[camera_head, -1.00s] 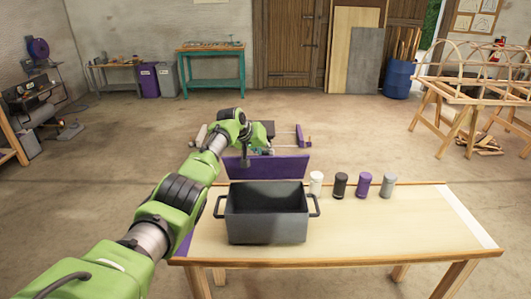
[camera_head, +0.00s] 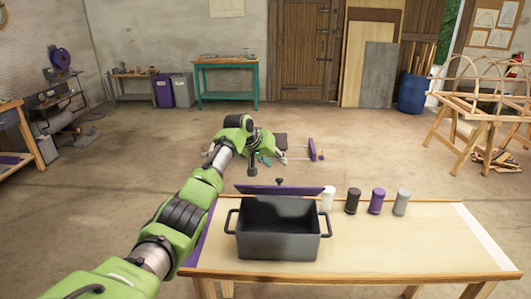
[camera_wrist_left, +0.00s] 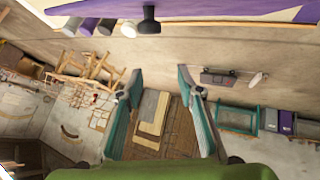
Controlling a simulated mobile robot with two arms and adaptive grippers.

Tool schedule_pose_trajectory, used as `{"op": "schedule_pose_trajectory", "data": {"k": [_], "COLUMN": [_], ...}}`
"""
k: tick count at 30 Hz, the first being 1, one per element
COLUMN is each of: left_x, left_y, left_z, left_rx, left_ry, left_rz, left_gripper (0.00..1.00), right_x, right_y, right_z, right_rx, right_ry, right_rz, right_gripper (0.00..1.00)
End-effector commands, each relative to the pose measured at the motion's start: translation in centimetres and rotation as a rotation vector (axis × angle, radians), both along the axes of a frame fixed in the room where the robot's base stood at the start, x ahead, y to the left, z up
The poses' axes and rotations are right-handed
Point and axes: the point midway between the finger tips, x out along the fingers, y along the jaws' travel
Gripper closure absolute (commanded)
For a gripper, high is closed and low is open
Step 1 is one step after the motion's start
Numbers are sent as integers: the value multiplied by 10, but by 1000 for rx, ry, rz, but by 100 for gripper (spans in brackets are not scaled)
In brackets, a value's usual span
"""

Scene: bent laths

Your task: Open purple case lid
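The dark grey box-shaped case (camera_head: 277,232) with two side handles stands on the table, its top open and its inside looking empty. Its purple lid (camera_head: 278,190) leans back behind the rear rim and shows as a narrow band. A dark knob (camera_head: 280,181) stands out on the lid's far side; the knob also shows in the left wrist view (camera_wrist_left: 150,20), beside a purple panel (camera_wrist_left: 235,13). My left gripper (camera_head: 262,164) is beyond and above the lid, apart from it. In the wrist view its teal fingers (camera_wrist_left: 160,85) are spread and empty. My right gripper is not in view.
White (camera_head: 327,199), dark (camera_head: 352,201), purple (camera_head: 376,201) and grey canisters (camera_head: 401,202) stand in a row right of the case. The table (camera_head: 420,245) is bare at its right and front. Open floor (camera_head: 400,150) lies behind it.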

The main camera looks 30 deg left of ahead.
Motion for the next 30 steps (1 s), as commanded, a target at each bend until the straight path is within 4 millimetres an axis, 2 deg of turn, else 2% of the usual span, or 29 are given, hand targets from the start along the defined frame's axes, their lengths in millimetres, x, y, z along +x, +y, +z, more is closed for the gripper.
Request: {"op": "schedule_pose_trajectory", "data": {"k": [13, 18, 27, 30], "left_x": [-46, -54, -55, -55], "left_y": [4, 4, 3, 3], "left_z": [52, 60, 62, 60], "left_rx": [3, 1, 1, 1], "left_ry": [-3, -1, -2, 0], "left_rz": [0, 1, 1, 1], "left_gripper": [66, 66, 66, 92], "right_x": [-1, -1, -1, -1], "right_y": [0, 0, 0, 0], "right_z": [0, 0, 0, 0], "right_rx": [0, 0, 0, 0], "right_ry": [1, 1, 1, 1], "right_rz": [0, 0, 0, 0], "right_gripper": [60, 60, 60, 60]}}
